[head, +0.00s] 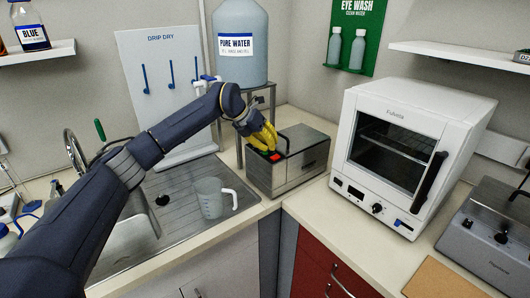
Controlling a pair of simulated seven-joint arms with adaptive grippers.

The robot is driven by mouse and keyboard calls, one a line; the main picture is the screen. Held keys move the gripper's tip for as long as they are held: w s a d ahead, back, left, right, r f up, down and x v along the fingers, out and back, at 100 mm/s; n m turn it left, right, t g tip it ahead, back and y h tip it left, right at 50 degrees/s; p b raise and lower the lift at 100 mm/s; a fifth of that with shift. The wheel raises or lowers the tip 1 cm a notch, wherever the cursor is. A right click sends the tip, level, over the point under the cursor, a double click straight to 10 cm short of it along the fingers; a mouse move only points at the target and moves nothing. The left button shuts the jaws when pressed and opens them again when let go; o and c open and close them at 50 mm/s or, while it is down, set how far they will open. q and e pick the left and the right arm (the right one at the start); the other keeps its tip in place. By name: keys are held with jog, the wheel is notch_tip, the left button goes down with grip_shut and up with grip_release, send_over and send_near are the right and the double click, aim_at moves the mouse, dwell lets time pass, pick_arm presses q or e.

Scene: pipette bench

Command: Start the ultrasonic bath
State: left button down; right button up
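My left gripper (267,142), with yellow fingers, points down over the left part of the bath's top, just behind the red switch. The fingertips are close to the top; I cannot tell whether they touch it. The fingers hide part of the top, and their gap is unclear. My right gripper is out of view.
A white oven (422,118) stands right of the bath. A water tank (241,40) stands on a metal stand behind it. A clear jug (209,198) sits on the drainboard to the left. A grey device (485,235) is at far right.

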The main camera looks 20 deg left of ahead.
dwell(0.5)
pick_arm(q)
jog(key=shift+r, duration=0.5)
jog(key=shift+r, duration=2.95)
